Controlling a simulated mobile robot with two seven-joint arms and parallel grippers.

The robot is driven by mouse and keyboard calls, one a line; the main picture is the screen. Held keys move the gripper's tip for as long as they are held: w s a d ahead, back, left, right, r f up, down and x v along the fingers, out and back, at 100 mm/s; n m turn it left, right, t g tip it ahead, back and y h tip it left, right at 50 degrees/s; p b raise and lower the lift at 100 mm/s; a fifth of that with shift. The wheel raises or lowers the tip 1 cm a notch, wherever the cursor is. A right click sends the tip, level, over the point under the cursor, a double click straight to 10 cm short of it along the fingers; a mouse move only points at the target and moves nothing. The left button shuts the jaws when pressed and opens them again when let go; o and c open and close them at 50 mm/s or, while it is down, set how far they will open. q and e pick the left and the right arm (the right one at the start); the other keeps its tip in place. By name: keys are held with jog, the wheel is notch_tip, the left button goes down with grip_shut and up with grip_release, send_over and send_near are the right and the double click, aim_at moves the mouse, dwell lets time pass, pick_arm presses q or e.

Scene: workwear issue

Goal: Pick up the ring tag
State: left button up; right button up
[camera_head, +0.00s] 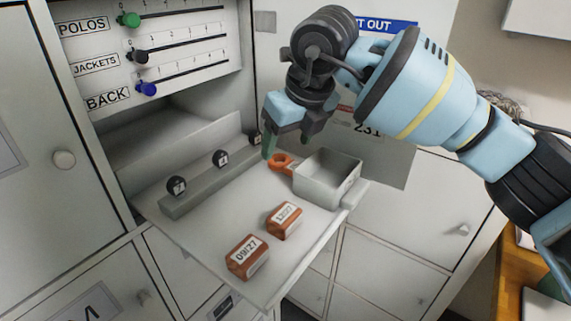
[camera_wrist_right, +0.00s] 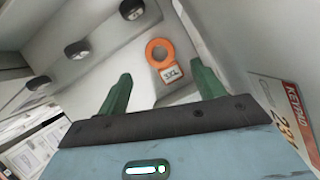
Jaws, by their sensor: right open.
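The ring tag (camera_head: 281,161) is an orange ring with a small labelled tab. It lies on the white pull-out shelf beside the left wall of an open grey bin. In the right wrist view the ring tag (camera_wrist_right: 161,54) lies beyond the fingertips, near the middle, its tab towards me. My right gripper (camera_head: 284,148) is just above the ring tag in the head view. In the right wrist view its two green fingers (camera_wrist_right: 160,82) are spread apart with nothing between them. My left gripper is not in view.
The open grey bin (camera_head: 318,190) stands right of the ring tag. Two orange-brown labelled blocks (camera_head: 284,221) (camera_head: 247,256) lie nearer on the shelf (camera_head: 215,225). A grey rail with black knobs (camera_head: 220,158) runs along the back. A slider panel (camera_head: 172,60) is above left.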

aim_at(284, 163)
jog(key=x, duration=0.4)
jog(key=shift+w+f, duration=0.2)
jog(key=shift+f, duration=0.1)
jog(key=c, duration=1.1)
jog(key=shift+o, duration=0.2)
notch_tip(284, 163, up, 10)
